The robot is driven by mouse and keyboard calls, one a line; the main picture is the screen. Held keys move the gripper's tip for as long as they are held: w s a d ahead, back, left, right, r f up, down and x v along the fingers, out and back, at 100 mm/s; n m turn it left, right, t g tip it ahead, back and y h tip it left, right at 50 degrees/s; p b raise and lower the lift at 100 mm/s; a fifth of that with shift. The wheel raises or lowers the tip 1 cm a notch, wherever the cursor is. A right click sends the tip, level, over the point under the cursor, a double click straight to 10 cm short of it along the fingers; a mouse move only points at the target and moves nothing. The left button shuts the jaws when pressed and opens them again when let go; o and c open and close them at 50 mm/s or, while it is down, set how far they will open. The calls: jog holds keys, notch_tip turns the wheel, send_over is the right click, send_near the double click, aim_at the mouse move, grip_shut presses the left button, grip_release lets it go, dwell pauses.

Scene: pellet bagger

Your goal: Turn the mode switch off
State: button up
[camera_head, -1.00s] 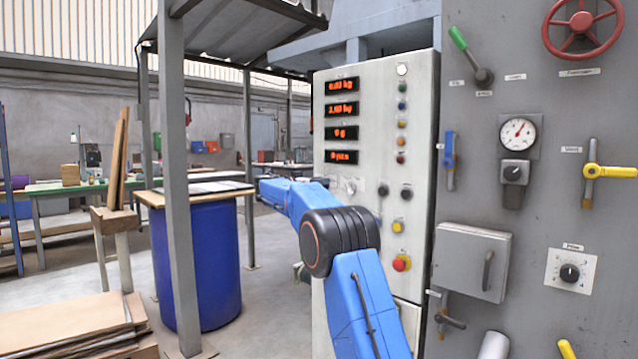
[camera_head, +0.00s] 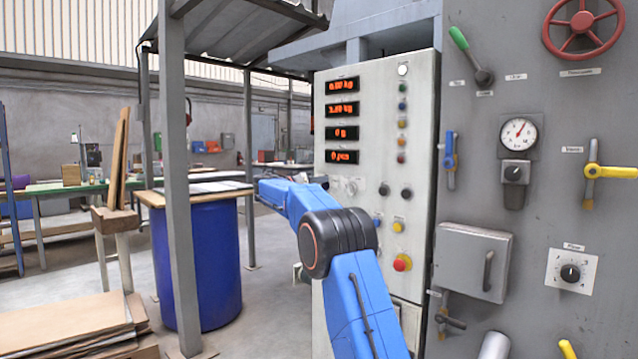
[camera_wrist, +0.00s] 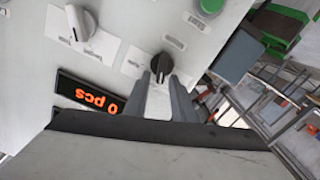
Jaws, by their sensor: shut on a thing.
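A small black rotary switch (camera_wrist: 162,64) sits on a white label plate on the light panel in the wrist view. Its label is too blurred to read, so I cannot confirm that it is the mode switch. My gripper (camera_wrist: 161,80) has its two grey fingers on either side of this knob and is shut on it. In the head view my blue arm covers the lower left of the control panel (camera_head: 375,100), and my fingers are hidden.
An orange display (camera_wrist: 92,97) and a green button (camera_wrist: 209,5) flank the knob in the wrist view. In the head view, a red mushroom button (camera_head: 402,263), a grey box (camera_head: 472,262) and a yellow-handled valve (camera_head: 608,171) are to the right. A blue drum (camera_head: 203,260) stands left.

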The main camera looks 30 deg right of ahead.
jog(key=shift+w+a+f+n, duration=0.1)
jog(key=shift+w+f+n, duration=0.1)
jog(key=shift+n, duration=1.1)
jog(key=shift+w+a+f+n, duration=0.1)
jog(key=shift+w+f+n, duration=0.1)
jog(key=shift+n, duration=1.1)
jog(key=shift+w+f+n, duration=0.1)
jog(key=shift+f+n, duration=0.1)
jog(key=shift+n, duration=1.1)
jog(key=o, duration=0.7)
jog(key=v, duration=1.7)
jog(key=shift+a+r, duration=0.1)
jog(key=shift+a, duration=0.1)
jog(key=shift+s, duration=0.1)
